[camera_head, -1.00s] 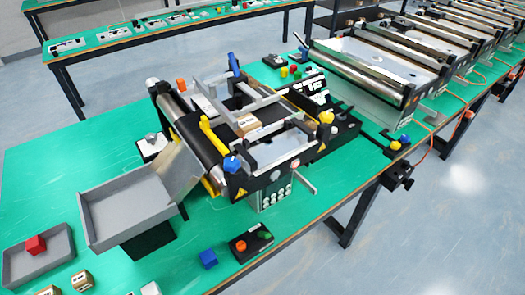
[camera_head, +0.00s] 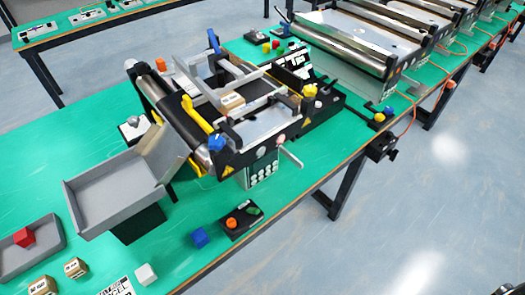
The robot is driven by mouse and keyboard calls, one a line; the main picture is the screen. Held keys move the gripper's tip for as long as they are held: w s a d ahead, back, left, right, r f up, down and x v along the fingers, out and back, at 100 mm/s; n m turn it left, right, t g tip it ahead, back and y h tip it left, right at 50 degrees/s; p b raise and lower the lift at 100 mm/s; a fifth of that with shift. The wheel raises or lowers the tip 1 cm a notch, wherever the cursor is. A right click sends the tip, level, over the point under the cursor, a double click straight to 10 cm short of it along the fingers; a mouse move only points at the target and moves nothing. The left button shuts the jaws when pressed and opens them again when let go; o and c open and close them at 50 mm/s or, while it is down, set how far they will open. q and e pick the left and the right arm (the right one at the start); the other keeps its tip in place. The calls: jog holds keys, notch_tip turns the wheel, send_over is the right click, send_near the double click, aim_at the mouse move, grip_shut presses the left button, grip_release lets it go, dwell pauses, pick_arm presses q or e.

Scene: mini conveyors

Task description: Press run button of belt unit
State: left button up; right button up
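The belt unit (camera_head: 203,150) is a small black conveyor with a roller, yellow brackets and grey rails, standing on the green table. In front of it, near the table's front edge, a black control box (camera_head: 236,232) carries a green button (camera_head: 253,210) and an orange-red button (camera_head: 231,222). The buttons have no readable labels, and nothing touches them. A small cardboard box (camera_head: 232,103) sits on the belt unit between the rails.
A grey chute tray (camera_head: 112,190) stands left of the unit. A crank handle (camera_head: 291,158) sticks out at the front. A dark shape (camera_head: 512,289) fills the bottom-right corner.

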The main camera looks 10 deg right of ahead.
grip_shut()
jog(key=shift+d, duration=0.2)
dwell(0.9)
